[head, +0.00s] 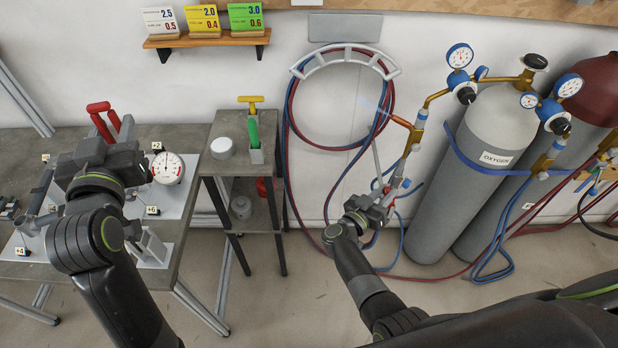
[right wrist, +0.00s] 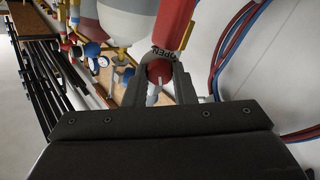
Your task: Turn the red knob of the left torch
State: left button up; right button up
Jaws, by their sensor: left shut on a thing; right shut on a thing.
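The left torch (head: 411,140) stands upright left of the grey oxygen cylinder, with a copper tip and a faint blue flame pointing left. My right gripper (head: 376,205) is at its lower end. In the right wrist view, my right gripper (right wrist: 160,80) is shut on the round red knob (right wrist: 158,70), between its two fingers. My left gripper (head: 100,150) is over the left workbench, at a red-handled clamp (head: 101,110). Its fingertips are largely hidden; it appears shut on this clamp.
Oxygen cylinder (head: 490,140) and pressure gauges stand right of the torch. Red and blue hoses (head: 292,110) hang coiled on the wall and trail across the floor. A dial gauge (head: 168,168) is on the bench. A small stand (head: 231,165) is between bench and hoses.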

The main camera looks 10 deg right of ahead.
dwell(0.3)
jog(key=o, duration=1)
